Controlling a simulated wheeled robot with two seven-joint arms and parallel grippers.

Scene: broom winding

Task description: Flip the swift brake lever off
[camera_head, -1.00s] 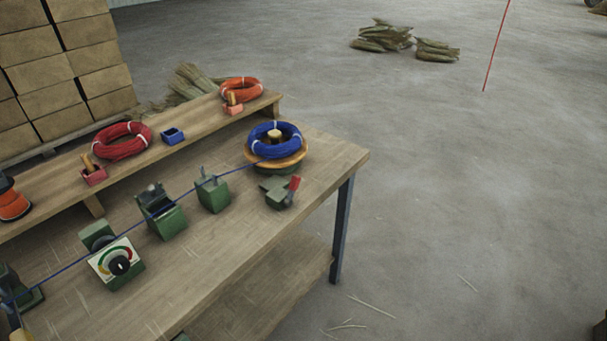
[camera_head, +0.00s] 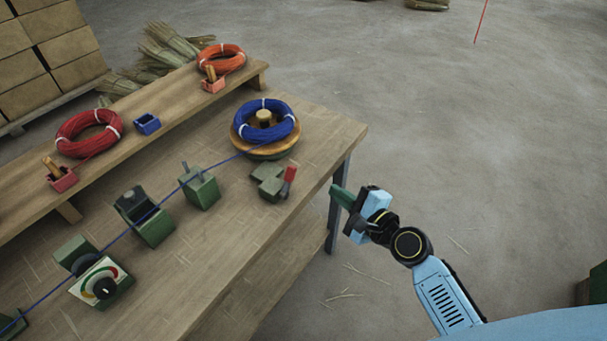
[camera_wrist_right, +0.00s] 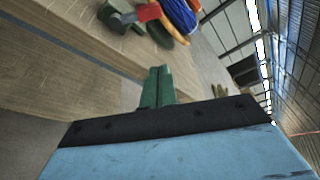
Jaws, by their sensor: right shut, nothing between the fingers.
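The swift brake lever (camera_head: 289,176) is a red handle on a green base (camera_head: 269,183) near the right end of the bench. It stands up from the base's right side; the red handle (camera_wrist_right: 148,12) also shows at the top of the right wrist view. The swift (camera_head: 262,150) is a round wooden disc carrying a blue wire coil (camera_head: 252,124), just behind the brake. My right gripper (camera_head: 337,196) is shut and empty, off the bench's right edge, right of the lever and apart from it. Its green fingers (camera_wrist_right: 157,87) are together in the wrist view. My left gripper is not in view.
A blue wire runs from the coil leftward past green blocks (camera_head: 200,188) and a dial box (camera_head: 103,288). A raised shelf (camera_head: 180,110) holds red (camera_head: 72,150) and orange coils (camera_head: 208,52). The bench (camera_head: 230,235) is bare in front of the brake.

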